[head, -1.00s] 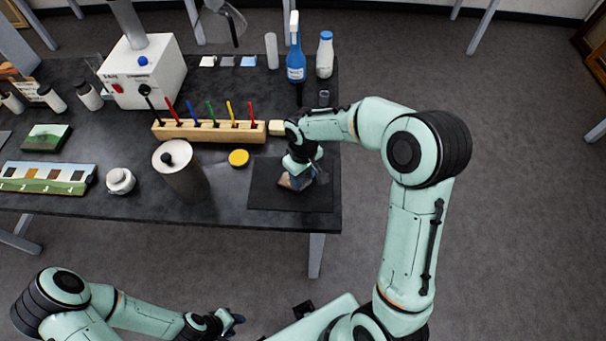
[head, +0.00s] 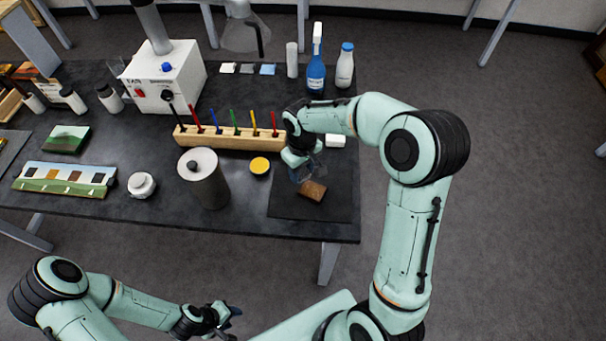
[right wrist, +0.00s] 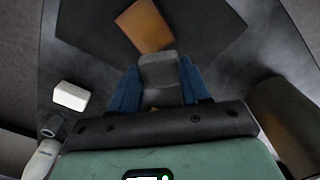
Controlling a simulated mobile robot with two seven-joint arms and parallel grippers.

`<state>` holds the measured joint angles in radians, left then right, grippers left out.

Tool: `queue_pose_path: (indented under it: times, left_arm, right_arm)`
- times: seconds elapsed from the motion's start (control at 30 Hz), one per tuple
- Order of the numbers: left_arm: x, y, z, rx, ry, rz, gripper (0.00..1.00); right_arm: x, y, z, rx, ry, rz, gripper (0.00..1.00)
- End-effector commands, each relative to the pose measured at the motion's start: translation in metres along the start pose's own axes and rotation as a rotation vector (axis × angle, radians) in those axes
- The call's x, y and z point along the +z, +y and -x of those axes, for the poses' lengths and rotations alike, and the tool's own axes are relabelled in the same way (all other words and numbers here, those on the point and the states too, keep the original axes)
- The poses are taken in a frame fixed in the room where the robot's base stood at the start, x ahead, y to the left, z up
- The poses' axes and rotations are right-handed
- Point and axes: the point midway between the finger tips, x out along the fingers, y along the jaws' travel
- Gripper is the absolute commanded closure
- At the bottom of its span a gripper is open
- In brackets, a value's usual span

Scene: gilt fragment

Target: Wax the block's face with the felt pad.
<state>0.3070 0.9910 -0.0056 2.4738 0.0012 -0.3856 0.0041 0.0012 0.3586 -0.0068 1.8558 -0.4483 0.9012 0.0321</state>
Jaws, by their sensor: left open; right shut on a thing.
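The brown block (head: 312,190) lies on the dark mat (head: 285,205) at the table's front right. It also shows at the top of the right wrist view (right wrist: 145,26). My right gripper (head: 303,175) is just behind and left of the block in the head view. In the right wrist view its blue fingers (right wrist: 160,82) are shut on a grey pad (right wrist: 158,66), which looks like the felt pad. The pad is close to the block's near edge; I cannot tell if they touch. My left gripper (head: 230,313) is open and empty, in front of the table.
A yellow tin (head: 260,166) and a grey canister (head: 207,180) stand left of the mat. A wooden rack (head: 228,138) with coloured tools is behind them. A white block (head: 336,141) lies behind the mat. A spray bottle (head: 316,70) and white bottle (head: 345,68) stand farther back.

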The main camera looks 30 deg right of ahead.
Motion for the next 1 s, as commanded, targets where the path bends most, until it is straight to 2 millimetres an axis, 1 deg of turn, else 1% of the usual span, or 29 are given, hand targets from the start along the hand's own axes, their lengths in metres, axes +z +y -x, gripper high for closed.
queue_pose_path:
  times: [0.3,0.47,0.6,1.0]
  left_arm:
    - [0.000,0.000,-0.001,0.000,-0.001,0.001,0.57]
    - [0.000,-0.001,-0.001,-0.001,-0.001,0.001,0.57]
    - [0.000,-0.001,-0.001,-0.001,-0.001,0.001,0.57]
    - [0.000,-0.001,-0.001,-0.001,-0.001,0.001,0.57]
  right_arm:
    - [0.003,-0.004,0.027,-0.001,0.000,0.001,0.78]
    - [0.004,-0.004,0.038,-0.001,0.000,0.000,0.78]
    - [0.005,-0.005,0.041,-0.001,-0.003,0.000,0.78]
    - [0.005,-0.005,0.041,-0.001,-0.002,0.000,0.78]
